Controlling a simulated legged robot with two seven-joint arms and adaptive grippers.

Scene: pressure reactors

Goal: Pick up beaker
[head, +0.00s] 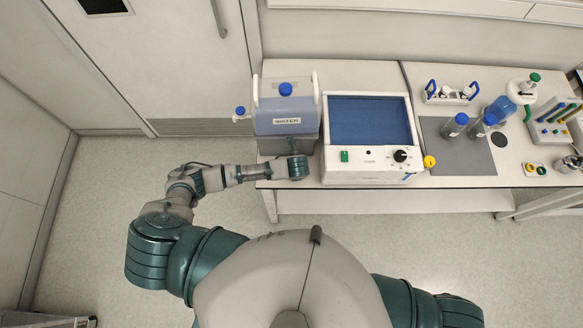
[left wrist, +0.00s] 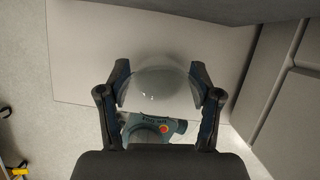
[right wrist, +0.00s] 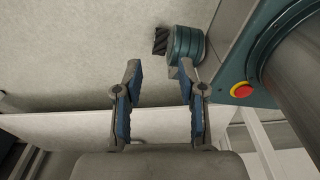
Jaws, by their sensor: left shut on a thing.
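A clear glass beaker (left wrist: 160,92) sits between the two fingers of my left gripper (left wrist: 160,78) in the left wrist view. The fingers press on both its sides, so the gripper is shut on it. In the head view my left arm reaches to the bench's left front edge, in front of the water container. I cannot make out the beaker or the left fingertips there. My right gripper (right wrist: 158,85) shows in the right wrist view with its fingers apart and nothing between them. It is not visible in the head view.
On the bench (head: 463,182), a water container (head: 286,117) stands on a grey stand beside a white box device (head: 370,178) with a blue top. Further right are blue-capped bottles (head: 454,126) on a grey mat (head: 470,162), and racks. Open floor lies left of the bench.

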